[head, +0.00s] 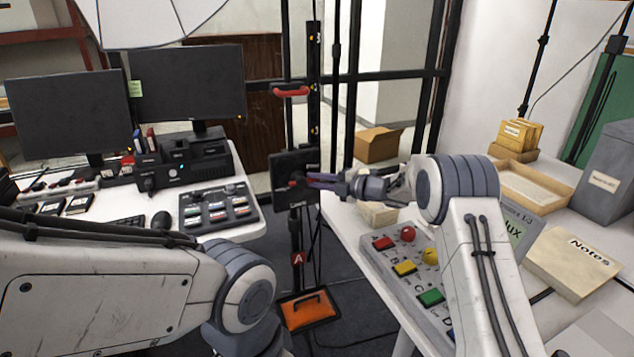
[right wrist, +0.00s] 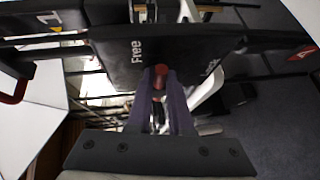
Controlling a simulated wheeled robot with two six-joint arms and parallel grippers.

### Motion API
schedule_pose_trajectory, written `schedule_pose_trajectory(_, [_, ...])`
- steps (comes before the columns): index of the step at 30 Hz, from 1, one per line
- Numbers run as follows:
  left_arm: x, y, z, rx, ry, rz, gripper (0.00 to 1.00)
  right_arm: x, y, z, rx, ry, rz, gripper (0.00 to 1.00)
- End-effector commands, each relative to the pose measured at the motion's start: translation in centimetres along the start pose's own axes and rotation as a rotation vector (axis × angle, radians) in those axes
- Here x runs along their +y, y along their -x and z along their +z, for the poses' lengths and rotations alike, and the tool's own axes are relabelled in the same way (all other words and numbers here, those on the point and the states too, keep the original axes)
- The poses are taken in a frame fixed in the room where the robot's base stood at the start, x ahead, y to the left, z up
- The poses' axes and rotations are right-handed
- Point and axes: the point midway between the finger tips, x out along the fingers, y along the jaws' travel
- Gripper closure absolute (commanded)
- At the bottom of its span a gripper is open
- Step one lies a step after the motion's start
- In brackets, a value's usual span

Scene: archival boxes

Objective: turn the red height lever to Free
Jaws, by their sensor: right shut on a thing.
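The red height lever (head: 297,181) sits on a black plate (head: 284,165) on the upright stand in the middle of the head view. My right gripper (head: 313,180) reaches it from the right and is shut on it. In the right wrist view the red lever (right wrist: 158,79) lies between the two fingertips (right wrist: 158,92), in front of the black plate (right wrist: 180,50). The word Free is printed on the plate left of the lever, and a less readable label is to the right. The fingers hide part of the lever. My left arm shows, but its gripper is out of view.
A red handle (head: 290,91) is higher on the stand, with an orange item (head: 308,311) at its foot. Monitors (head: 188,82) and a keypad (head: 217,208) occupy the left desk.

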Motion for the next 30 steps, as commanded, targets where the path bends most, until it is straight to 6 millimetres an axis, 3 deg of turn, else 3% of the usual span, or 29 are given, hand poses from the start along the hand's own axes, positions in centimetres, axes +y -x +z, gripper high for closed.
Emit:
schedule_pose_trajectory(1, [0.0,0.0,0.0,0.000,0.000,0.000,1.00,0.0,0.1,0.1,0.000,0.002,0.000,0.78])
schedule_pose_trajectory(3, [0.0,0.0,0.0,0.000,0.000,0.000,1.00,0.0,0.1,0.0,0.000,0.002,0.000,0.52])
schedule_pose_trajectory(16, [0.0,-0.1,0.0,0.000,0.000,0.000,1.00,0.0,0.8,0.1,-0.001,0.000,0.000,0.52])
schedule_pose_trajectory(30, [0.0,-0.4,0.0,0.000,0.000,0.000,1.00,0.0,9.2,0.1,-0.003,0.000,0.000,0.52])
